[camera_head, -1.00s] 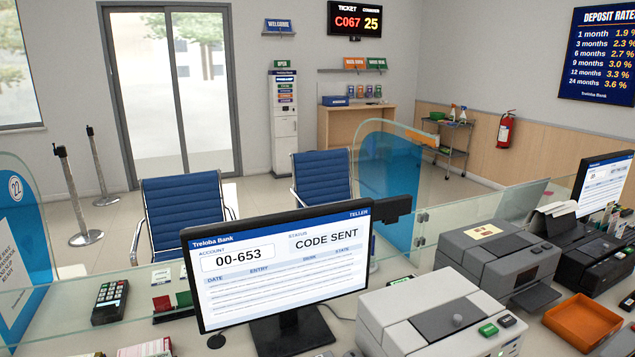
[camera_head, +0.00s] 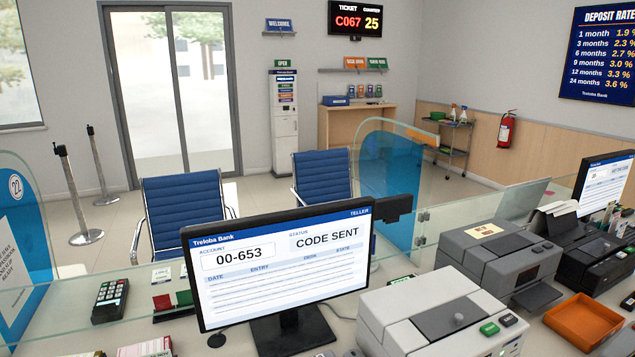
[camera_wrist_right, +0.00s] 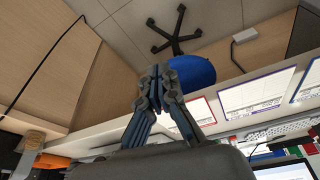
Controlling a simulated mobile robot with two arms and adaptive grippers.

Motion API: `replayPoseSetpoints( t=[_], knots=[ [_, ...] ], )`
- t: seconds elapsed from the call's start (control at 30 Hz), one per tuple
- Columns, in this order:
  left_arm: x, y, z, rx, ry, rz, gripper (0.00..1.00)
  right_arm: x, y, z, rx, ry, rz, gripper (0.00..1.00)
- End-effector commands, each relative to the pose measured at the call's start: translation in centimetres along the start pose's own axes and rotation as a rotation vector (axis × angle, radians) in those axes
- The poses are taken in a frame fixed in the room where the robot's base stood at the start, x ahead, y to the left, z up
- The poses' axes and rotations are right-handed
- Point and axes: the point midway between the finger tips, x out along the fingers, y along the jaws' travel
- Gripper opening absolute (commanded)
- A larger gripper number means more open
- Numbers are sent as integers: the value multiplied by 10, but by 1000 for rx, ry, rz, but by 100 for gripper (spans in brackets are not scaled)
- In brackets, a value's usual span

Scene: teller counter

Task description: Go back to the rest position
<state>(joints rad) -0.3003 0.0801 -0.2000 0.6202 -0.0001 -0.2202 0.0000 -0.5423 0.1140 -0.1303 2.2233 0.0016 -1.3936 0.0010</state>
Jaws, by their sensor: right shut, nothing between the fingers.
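My right gripper (camera_wrist_right: 156,92) shows in the right wrist view, with its dark fingers together and nothing between them. It hangs in free air in front of the counter, with the floor and a blue chair seat (camera_wrist_right: 192,76) beyond it. Neither gripper shows in the head view, and my left gripper is in no view. The teller monitor (camera_head: 283,265) in the head view reads "CODE SENT" with account 00-653.
Another grey machine (camera_head: 500,258), an orange tray (camera_head: 583,321) and a card terminal (camera_head: 110,299) are on the counter. In the wrist view, wooden panels (camera_wrist_right: 60,60) and the counter edge lie close by.

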Motion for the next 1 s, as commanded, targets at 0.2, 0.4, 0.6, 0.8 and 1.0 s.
replayPoseSetpoints(
  t=[0.2, 0.4, 0.6, 0.8, 1.0],
  knots=[
    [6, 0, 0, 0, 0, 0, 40, 80, -4, 24, -6, -37, -5, 0],
    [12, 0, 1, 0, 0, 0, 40, 177, -8, 78, -14, -81, -10, 0],
    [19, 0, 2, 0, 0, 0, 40, 255, -12, 158, -25, -127, -15, 0],
    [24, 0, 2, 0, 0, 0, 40, 296, -13, 240, -35, -165, -18, 0],
    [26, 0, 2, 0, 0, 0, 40, 306, -12, 287, -41, -183, -20, 0]
  ],
)
